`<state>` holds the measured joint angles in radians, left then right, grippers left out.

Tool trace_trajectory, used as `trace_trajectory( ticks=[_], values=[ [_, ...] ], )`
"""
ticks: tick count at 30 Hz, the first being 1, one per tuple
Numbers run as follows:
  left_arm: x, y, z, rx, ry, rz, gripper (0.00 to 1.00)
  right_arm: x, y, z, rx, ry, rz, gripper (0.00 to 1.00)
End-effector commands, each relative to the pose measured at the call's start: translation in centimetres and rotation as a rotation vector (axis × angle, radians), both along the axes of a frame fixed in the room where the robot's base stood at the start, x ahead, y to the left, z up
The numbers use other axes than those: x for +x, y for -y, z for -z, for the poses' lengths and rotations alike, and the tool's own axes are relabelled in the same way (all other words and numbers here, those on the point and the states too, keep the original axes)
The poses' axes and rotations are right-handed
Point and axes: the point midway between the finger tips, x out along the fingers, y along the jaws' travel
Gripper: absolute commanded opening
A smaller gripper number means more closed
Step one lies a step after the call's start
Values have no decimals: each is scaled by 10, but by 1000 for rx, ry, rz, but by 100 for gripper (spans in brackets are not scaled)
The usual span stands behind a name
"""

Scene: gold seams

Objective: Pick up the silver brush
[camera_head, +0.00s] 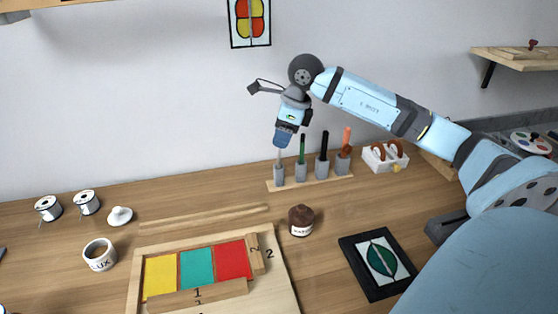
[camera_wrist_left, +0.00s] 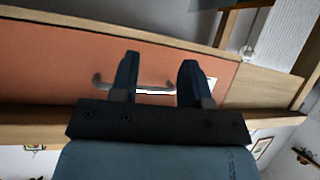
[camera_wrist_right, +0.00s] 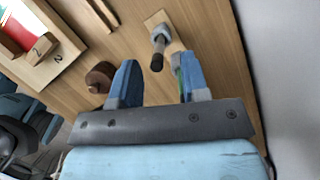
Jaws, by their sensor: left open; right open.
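The silver brush (camera_head: 279,157) stands upright in the leftmost grey holder of a wooden stand (camera_head: 330,181) by the wall. My right gripper (camera_head: 280,147) points down just above it and is open. In the right wrist view the brush (camera_wrist_right: 157,61) shows end-on, with a dark tip, in the gap between the fingers (camera_wrist_right: 155,85), beyond them and not gripped. Whether the tips reach its height I cannot tell. My left gripper (camera_wrist_left: 158,75) is open and empty, facing an orange panel with a handle; it is outside the head view.
Green (camera_head: 301,149), black (camera_head: 323,146) and orange (camera_head: 346,139) handles stand in the same row, the green one closest. A brown pot (camera_head: 301,220) stands in front. A wooden tray (camera_head: 284,283) with coloured panels and a dark framed leaf picture (camera_head: 352,262) lie nearer.

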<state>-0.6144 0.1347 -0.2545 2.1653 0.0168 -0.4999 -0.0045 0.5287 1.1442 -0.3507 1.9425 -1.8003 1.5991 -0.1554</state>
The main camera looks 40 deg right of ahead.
Motion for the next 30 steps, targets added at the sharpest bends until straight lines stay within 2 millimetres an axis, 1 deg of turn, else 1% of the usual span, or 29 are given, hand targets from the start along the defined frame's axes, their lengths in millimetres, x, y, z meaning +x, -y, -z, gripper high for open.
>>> trace_trajectory(
  ticks=[6, 9, 16, 17, 18, 20, 21, 22, 30],
  values=[
    [0, 1, 5, -3, -1, 1, 43, 5, -9, 32, 2, -4, -1, 42],
    [0, 1, 5, -4, 0, 1, 43, 8, -10, 43, 2, -3, -1, 42],
    [0, 1, 3, -6, 1, 1, 43, 9, -11, 45, 0, 0, 0, 42],
    [0, 1, 3, -6, 1, 1, 43, 9, -11, 45, 0, 0, 0, 37],
    [0, 2, 3, -6, 1, 1, 43, 9, -11, 45, 1, -1, 0, 28],
    [0, 2, 3, -6, 1, 1, 43, 9, -11, 45, 1, -1, 0, 14],
    [0, 1, 3, -5, 2, 2, 43, 9, -11, 45, 1, -1, 0, 5],
    [0, 1, 3, -5, 2, 2, 43, 9, -11, 45, 1, -1, 0, 0],
    [0, 1, 3, -6, 3, 2, 43, 9, -11, 45, 1, -1, 0, 0]
  ],
)
